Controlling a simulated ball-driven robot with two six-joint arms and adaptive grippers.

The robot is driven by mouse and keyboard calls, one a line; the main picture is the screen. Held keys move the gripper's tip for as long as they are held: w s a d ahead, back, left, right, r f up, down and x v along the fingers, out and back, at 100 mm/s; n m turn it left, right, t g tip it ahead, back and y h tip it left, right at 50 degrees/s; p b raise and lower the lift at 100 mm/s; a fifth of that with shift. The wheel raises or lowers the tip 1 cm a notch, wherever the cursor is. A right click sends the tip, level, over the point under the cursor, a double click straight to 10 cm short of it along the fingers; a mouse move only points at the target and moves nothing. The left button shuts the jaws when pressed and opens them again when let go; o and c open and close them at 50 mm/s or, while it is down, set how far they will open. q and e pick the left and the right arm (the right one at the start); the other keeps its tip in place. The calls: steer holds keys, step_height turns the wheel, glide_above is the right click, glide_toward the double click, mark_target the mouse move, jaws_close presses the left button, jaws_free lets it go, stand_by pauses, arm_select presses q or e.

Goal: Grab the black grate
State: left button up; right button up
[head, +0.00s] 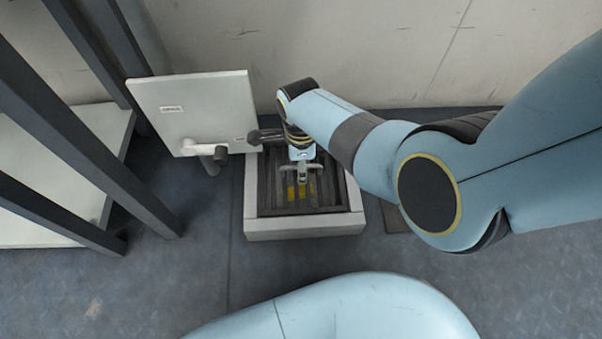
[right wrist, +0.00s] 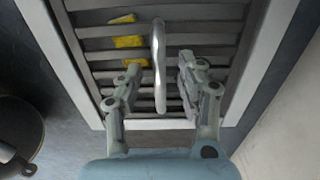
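The black grate (head: 270,196) is slatted and sits in a pale square frame (head: 305,226) on the floor. It shows yellow patches and also fills much of the right wrist view (right wrist: 205,17). A curved metal handle (right wrist: 158,50) stands out over the slats. My right gripper (head: 300,176) is above the grate; in the right wrist view its fingers (right wrist: 158,68) are open on either side of the handle, with gaps showing. Whether the handle lies at fingertip depth is hard to tell. My left gripper is not in view.
A white panel on a stand (head: 195,110) is just left of the frame. A dark-posted rack with pale shelves (head: 70,165) stands farther left. The wall (head: 400,50) is close behind. The floor (head: 190,270) in front is clear. A dark round object (right wrist: 18,130) shows in the right wrist view.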

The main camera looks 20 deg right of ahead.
jaws_close()
steer(key=shift+r, duration=0.15)
stand_by(0.5)
